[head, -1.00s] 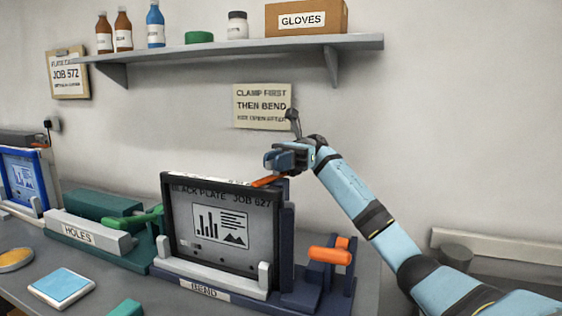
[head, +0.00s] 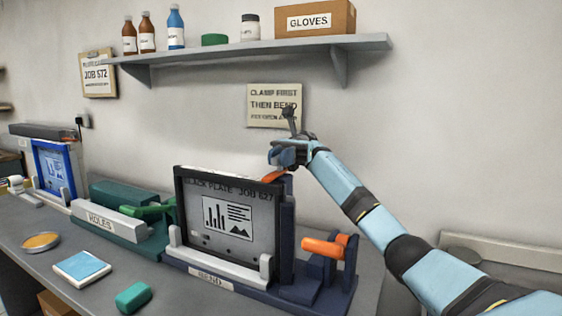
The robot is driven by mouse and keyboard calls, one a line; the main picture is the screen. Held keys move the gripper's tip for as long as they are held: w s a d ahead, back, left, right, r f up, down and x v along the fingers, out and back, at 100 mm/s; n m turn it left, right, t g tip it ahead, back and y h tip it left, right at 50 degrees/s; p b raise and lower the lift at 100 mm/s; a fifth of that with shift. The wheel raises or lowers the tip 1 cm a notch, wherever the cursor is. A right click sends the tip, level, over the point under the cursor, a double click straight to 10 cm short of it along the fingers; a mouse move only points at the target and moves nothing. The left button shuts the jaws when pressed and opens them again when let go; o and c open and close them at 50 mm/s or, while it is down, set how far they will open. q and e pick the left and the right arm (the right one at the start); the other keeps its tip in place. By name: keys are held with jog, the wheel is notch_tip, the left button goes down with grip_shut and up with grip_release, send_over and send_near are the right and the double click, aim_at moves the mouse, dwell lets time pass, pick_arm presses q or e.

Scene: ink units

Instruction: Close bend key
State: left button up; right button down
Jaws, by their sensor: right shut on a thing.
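The bend unit (head: 211,279) is a dark blue fixture on the bench, labelled BEND. A dark-framed black plate (head: 228,218), marked JOB 627, stands upright in it. A short orange key (head: 273,177) shows at the plate's top right corner. My right gripper (head: 284,158) is just above that corner, shut on the orange key; its fingertips partly hide the key. A second orange handle (head: 322,247) sits at the unit's right side, apart from my gripper. My left gripper is out of view.
Left of it stand a green holes unit (head: 103,219) and a blue-framed plate (head: 52,172). A shelf (head: 240,55) with bottles and a gloves box is above. A light blue pad (head: 82,267) and green block (head: 133,297) lie in front.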

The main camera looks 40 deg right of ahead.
dwell(0.5)
jog(key=c, duration=1)
grip_release()
jog(key=shift+c, duration=0.2)
notch_tip(320, 180, up, 20)
jog(key=p, duration=0.2)
